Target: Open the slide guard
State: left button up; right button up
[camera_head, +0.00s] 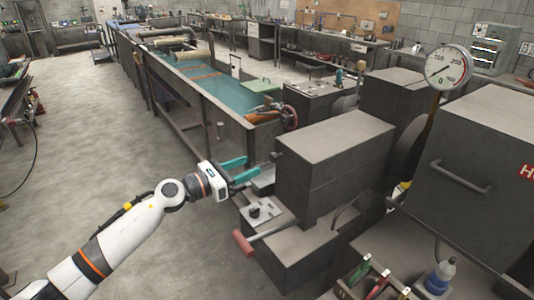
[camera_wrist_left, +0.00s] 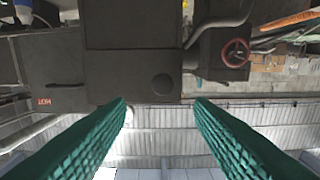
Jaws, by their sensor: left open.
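My left gripper (camera_head: 252,166) is open and empty, its two green fingers spread and pointing at the grey machine. In the left wrist view the fingers (camera_wrist_left: 160,100) stand apart with nothing between them. A large grey box-shaped housing (camera_head: 335,150) stands just right of the fingertips, with a small round dark knob (camera_head: 277,155) on its near left side. A dark round knob (camera_wrist_left: 165,87) also shows just beyond the fingertips in the wrist view. I cannot tell for certain which part is the slide guard. My right gripper is not in view.
A red-ended lever (camera_head: 243,242) juts out below the housing. A grey door with a bar handle (camera_head: 460,172) and a pressure gauge (camera_head: 449,67) stand at right. A red handwheel (camera_head: 289,117) and a long water trough (camera_head: 215,88) lie behind. The floor at left is clear.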

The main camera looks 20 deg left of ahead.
aim_at(271, 158)
pick_arm(q)
jog(key=p+x, duration=0.1)
jog(key=x, duration=0.4)
jog(key=shift+w+f, duration=0.1)
jog(key=shift+w, duration=0.2)
jog(key=shift+w+d, duration=0.4)
jog(key=shift+w, duration=0.05)
jog(key=shift+w+d, duration=0.15)
jog(key=shift+f, duration=0.1)
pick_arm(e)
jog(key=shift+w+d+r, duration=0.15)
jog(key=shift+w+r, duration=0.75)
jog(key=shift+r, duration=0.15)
pick_arm(q)
grip_shut()
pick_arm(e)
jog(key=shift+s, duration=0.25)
